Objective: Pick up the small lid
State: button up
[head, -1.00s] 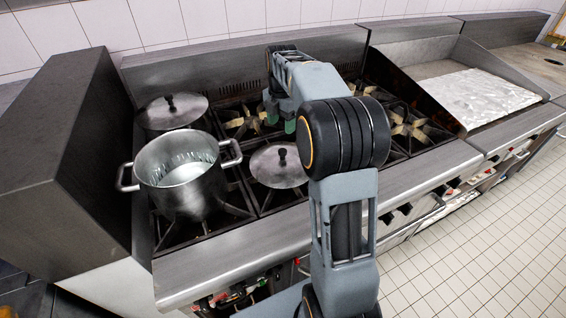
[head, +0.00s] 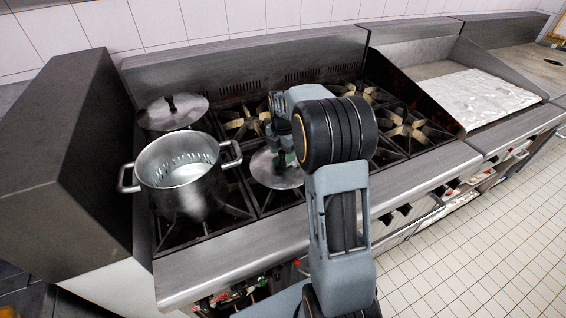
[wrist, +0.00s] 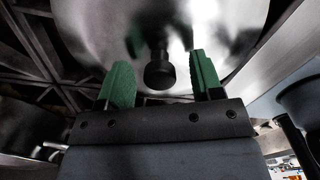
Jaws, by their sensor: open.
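The small lid (head: 262,170) is a round metal lid with a black knob, lying on the front burner grate right of the open pot. My arm hides part of it in the head view. In the wrist view the lid (wrist: 105,30) fills the top, and its black knob (wrist: 160,73) stands between my green fingertips without visible contact. My gripper (wrist: 160,85) is open and empty, with a finger on each side of the knob. In the head view my gripper (head: 282,150) is at the lid, mostly hidden by my arm.
An open metal pot (head: 182,175) with two handles stands left of the lid. Another lidded pot (head: 172,112) is behind it. Bare burners (head: 407,128) lie to the right. A steel wall block (head: 65,150) bounds the stove on the left.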

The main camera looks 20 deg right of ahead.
jog(key=shift+f, duration=0.1)
grip_shut()
dwell(0.6)
